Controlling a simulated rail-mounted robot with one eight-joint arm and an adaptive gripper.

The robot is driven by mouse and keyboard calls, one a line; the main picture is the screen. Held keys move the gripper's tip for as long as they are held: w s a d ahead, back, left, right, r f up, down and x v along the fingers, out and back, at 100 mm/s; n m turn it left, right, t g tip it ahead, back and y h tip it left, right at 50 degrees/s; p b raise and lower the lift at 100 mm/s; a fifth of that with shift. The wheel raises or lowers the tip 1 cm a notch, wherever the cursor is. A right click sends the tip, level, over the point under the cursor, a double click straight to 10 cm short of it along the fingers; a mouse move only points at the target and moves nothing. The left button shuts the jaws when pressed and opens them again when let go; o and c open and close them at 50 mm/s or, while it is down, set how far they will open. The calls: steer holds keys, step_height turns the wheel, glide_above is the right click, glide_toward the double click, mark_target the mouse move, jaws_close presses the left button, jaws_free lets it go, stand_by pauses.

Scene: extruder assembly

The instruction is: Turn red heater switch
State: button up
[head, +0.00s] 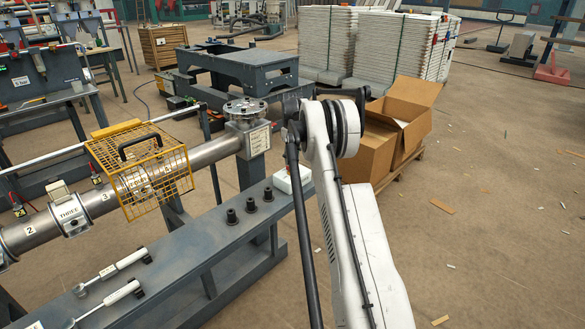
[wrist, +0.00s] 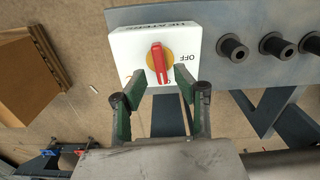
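The heater switch is a white box (wrist: 123,45) marked HEATERS, with a red knob (wrist: 159,62) on an orange disc. In the wrist view the knob's bar points nearly up and down, and OFF is written to its right. Another marking below the knob is mostly hidden. My gripper (wrist: 159,80) is open, with one green-padded finger on each side of the knob's lower end. I see no clear contact. In the head view the white box (head: 290,181) sits on the grey beam's far end, partly behind my arm, and my gripper is hidden.
Several black knobs (head: 250,205) stand on the grey beam (head: 190,255) beside the box. A steel extruder barrel (head: 215,150) with a yellow wire guard (head: 142,170) runs along the left. Cardboard boxes (head: 375,155) stand behind my arm. The floor at right is mostly clear.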

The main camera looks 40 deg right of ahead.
mark_target(293, 167)
step_height(293, 167, down, 3)
steer(key=shift+b, duration=0.4)
steer(key=shift+r, duration=0.15)
jaws_close()
